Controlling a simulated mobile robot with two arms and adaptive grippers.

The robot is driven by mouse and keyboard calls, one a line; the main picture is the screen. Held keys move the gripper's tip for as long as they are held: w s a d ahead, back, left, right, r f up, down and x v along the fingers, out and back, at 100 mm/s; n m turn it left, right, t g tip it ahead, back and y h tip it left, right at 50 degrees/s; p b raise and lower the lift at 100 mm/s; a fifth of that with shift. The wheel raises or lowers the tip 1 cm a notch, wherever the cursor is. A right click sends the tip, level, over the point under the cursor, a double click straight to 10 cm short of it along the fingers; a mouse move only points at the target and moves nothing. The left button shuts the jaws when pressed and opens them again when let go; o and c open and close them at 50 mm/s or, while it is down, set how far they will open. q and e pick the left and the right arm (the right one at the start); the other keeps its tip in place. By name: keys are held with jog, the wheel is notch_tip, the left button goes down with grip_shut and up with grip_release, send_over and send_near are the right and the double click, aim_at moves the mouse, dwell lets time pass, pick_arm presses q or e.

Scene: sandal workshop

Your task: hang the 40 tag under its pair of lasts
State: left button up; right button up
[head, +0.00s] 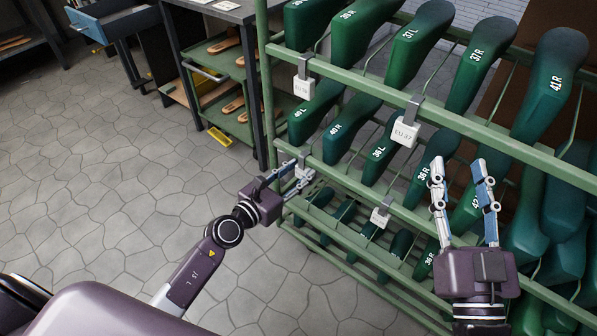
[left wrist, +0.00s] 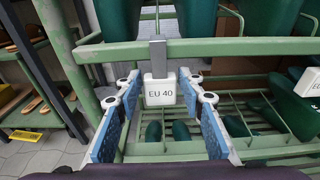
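The white EU 40 tag (left wrist: 160,92) hangs upright by its grey clip from a green rail of the rack; it also shows in the head view (head: 304,173). Above it in the head view are the dark green lasts marked 40 L (head: 314,112) and 40 R (head: 347,128). My left gripper (head: 296,173) is at that rail. In the left wrist view its fingers (left wrist: 160,88) stand open on either side of the tag, with small gaps visible. My right gripper (head: 461,172) is open and empty in front of the rack's right part.
The green rack (head: 500,138) holds several rows of lasts. Other tags hang on its rails: EU 37 (head: 404,132), one at upper left (head: 304,87) and one lower down (head: 380,217). A shelf cart with sandal soles (head: 232,105) stands left. The stone floor (head: 100,180) is clear.

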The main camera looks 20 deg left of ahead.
pick_arm(q)
jog(key=shift+o, duration=1.2)
jog(key=shift+s, duration=0.1)
jog(key=v, duration=1.1)
jog(key=shift+s, duration=0.4)
jog(key=shift+a, duration=0.2)
